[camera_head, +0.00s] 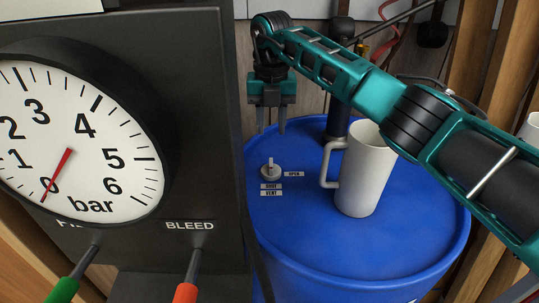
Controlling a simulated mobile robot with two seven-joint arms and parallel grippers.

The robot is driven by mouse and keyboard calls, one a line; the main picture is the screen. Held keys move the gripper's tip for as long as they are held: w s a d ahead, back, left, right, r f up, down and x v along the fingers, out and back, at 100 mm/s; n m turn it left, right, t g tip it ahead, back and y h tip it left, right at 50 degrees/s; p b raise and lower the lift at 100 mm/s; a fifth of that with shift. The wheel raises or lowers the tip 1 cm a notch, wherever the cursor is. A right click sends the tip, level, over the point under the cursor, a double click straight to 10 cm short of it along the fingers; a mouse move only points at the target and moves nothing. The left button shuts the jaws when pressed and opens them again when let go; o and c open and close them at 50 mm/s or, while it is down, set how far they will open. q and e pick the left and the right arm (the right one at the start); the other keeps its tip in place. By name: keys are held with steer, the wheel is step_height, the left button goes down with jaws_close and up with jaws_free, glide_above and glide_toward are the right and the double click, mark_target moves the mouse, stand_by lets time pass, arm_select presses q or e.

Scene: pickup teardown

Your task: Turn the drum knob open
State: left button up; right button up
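The drum knob (270,172) is a small pale round knob with a raised grip on top. It sits on the blue drum lid (300,240), near the lid's left side. A label reading OPEN (293,174) is to its right, and two small labels are just below it, the lower one seeming to read VENT. My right gripper (272,128) points down above and behind the knob in the picture, apart from it. Its two fingers are spread with nothing between them. My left gripper is not in view.
A white jug (366,175) stands on the lid right of the knob, under my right arm. A dark gauge panel (215,120) rises close on the left, with green (62,290) and orange (186,293) handles. A dark post (338,100) stands behind the jug.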

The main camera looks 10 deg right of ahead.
mark_target(271, 162)
step_height(271, 162, down, 10)
steer(key=shift+f, duration=0.1)
stand_by(0.4)
jaws_close()
